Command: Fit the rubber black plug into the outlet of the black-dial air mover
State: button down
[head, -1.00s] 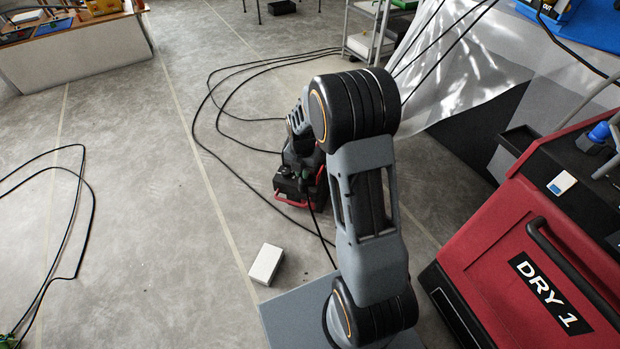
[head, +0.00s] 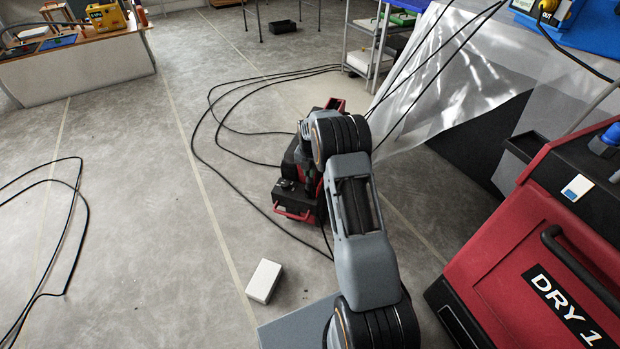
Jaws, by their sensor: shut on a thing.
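A red-and-black machine (head: 294,213), which looks like the air mover, stands on the floor just beyond my arm. Its dark box with a small dial faces me, above a red front bar. My gripper (head: 308,168) is at the machine, pointing down over or beside its box, and is mostly lost against the dark body. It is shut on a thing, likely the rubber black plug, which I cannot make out. A black cable (head: 324,238) runs down from there to the floor. The outlet is hidden, and I cannot tell whether plug and outlet touch.
A white block (head: 263,281) lies on the floor in front of the machine. A red DRY 1 case (head: 545,270) stands at the right. Loose black cables (head: 205,150) loop over the floor behind and left. A shelf cart (head: 368,50) stands behind. The floor at left is mostly clear.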

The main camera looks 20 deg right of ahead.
jog(key=shift+w+d+f, duration=0.15)
jog(key=shift+w+f, duration=0.05)
jog(key=shift+f, duration=0.2)
jog(key=shift+f+b, duration=0.75)
jog(key=shift+f, duration=0.6)
jog(key=shift+f, duration=0.15)
jog(key=c, duration=1.2)
grip_release()
